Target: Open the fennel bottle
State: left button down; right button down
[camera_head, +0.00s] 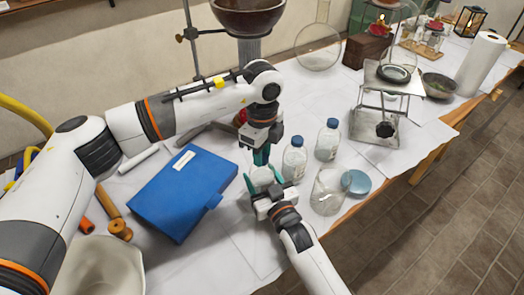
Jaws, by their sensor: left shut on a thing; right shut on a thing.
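A clear-whitish bottle (262,176) stands on the white-covered table, mostly hidden between my two grippers. I cannot read a label on it, so I cannot confirm it is the fennel bottle. My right gripper (263,184) comes from the front and is shut around the bottle's body. My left gripper (261,157) points down from above and is shut at the bottle's top; the cap is hidden by its fingers. Two similar bottles with blue caps stand to the right, one close by (294,160) and one farther back (328,140).
A glass beaker (327,192) and a round blue-grey lid (357,183) are near the right table edge. A blue case (183,192) lies left. A metal lift stand (379,112) stands back right. A pale container (101,268) is front left. Bare table shows in front of the case.

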pick_arm(q)
jog(key=shift+r, duration=0.25)
jog(key=shift+r, duration=0.9)
jog(key=shift+r, duration=2)
pick_arm(e)
jog(key=shift+c, duration=1.6)
grip_release()
